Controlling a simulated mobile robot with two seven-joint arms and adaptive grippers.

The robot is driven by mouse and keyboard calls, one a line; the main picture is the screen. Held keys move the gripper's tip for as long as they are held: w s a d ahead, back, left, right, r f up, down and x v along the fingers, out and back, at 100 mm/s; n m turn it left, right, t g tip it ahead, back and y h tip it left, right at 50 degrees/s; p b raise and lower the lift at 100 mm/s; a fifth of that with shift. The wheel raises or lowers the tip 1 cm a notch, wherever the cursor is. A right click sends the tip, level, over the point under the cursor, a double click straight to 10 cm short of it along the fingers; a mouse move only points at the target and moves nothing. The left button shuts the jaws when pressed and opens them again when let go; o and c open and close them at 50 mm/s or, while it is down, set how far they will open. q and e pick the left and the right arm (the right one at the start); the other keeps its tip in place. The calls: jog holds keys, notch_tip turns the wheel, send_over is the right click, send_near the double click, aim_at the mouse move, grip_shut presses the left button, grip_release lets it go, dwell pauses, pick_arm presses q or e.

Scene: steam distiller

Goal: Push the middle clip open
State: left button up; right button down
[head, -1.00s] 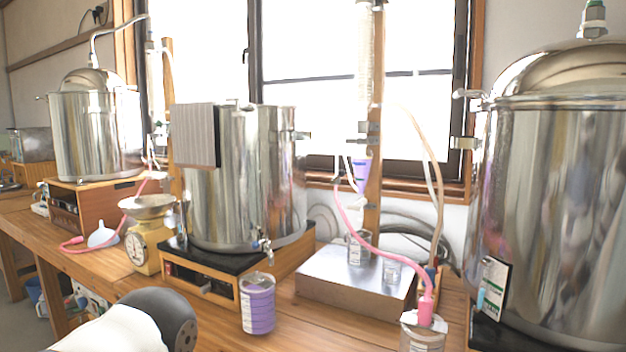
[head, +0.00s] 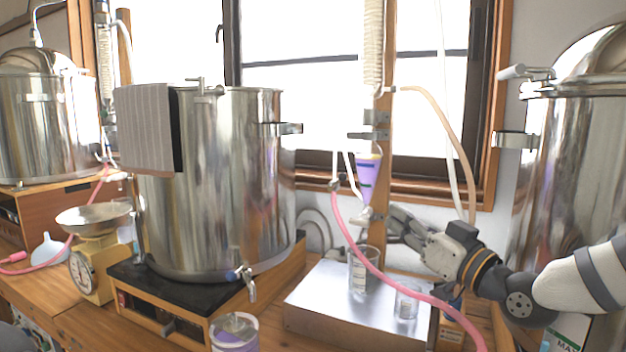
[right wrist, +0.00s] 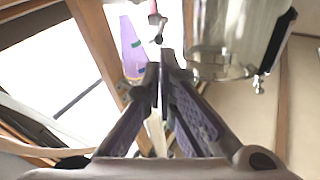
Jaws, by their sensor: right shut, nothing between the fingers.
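A wooden post (head: 385,150) in front of the window carries several grey clamps, one of them a clamp (head: 372,134) just above the purple funnel (head: 368,172). A small pale stopcock (head: 366,216) sits under the funnel. I cannot tell for certain which piece is the middle clip. My right gripper (head: 393,224) is shut and empty, beside the post at stopcock height. In the right wrist view the shut fingertips (right wrist: 164,62) point toward the funnel (right wrist: 132,48) and stopcock (right wrist: 157,20); contact is unclear. My left gripper is out of view.
A steel box (head: 320,305) with a glass beaker (head: 357,275) and a smaller cup (head: 406,303) stands below the gripper. A pink hose (head: 385,280) crosses in front. Large steel pots stand left (head: 215,190) and right (head: 570,170).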

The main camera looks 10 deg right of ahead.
jog(key=b, duration=0.2)
send_near(343, 178)
jog(key=x, duration=0.6)
jog(key=shift+w+f, duration=0.1)
jog(key=shift+f, duration=0.2)
jog(key=shift+w+a+r, duration=0.15)
jog(key=shift+w+r, duration=0.15)
jog(key=shift+w, duration=0.1)
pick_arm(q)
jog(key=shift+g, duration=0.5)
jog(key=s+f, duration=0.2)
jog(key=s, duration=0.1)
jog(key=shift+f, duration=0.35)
